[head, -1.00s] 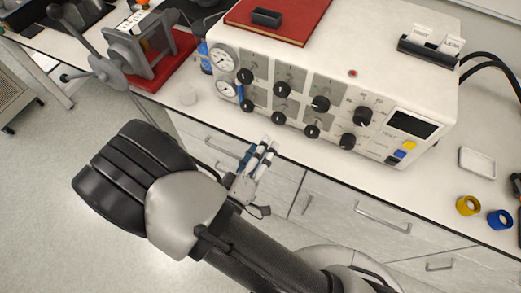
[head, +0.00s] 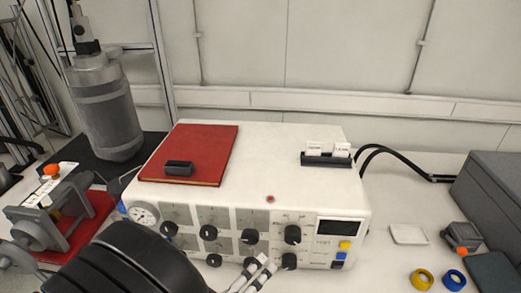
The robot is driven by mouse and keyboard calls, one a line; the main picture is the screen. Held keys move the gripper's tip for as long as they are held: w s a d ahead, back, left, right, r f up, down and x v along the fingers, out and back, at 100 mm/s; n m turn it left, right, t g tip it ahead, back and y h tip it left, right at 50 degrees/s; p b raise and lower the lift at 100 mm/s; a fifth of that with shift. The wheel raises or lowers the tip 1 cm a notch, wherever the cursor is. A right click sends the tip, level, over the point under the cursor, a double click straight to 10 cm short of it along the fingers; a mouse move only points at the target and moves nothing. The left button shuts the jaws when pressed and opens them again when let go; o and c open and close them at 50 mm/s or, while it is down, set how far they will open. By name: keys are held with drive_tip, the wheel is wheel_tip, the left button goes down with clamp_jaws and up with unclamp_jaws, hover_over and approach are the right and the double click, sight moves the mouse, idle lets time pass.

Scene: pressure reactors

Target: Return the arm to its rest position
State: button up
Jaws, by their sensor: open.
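My gripper (head: 255,277) is at the bottom of the head view, in front of the lower edge of the white control box. Its two pale fingertips stand apart, with nothing between them. My dark arm covers the lower left of the picture and hides part of the box's left front.
A red book (head: 212,150) with a black block (head: 178,168) lies on the box. A grey reactor vessel (head: 105,110) stands back left. Right of the box are a white tray (head: 408,225), a yellow ring (head: 421,280), a blue ring (head: 454,281) and a grey case (head: 490,195).

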drive_tip(key=s+d+r+m+g, duration=0.35)
drive_tip(key=d+g, duration=0.25)
drive_tip(key=d, duration=0.2)
drive_tip(key=s+d+r+m+g, duration=0.2)
drive_tip(key=s+d+r+g, duration=0.15)
drive_tip(key=d+g, duration=0.4)
drive_tip(key=s+r+m+t+y, duration=0.1)
drive_tip(key=s+r+t+y, duration=0.4)
drive_tip(key=y, duration=0.4)
drive_tip(key=shift+r+y, duration=0.4)
drive_tip(key=shift+r, duration=0.3)
drive_tip(key=shift+s+d, duration=0.1)
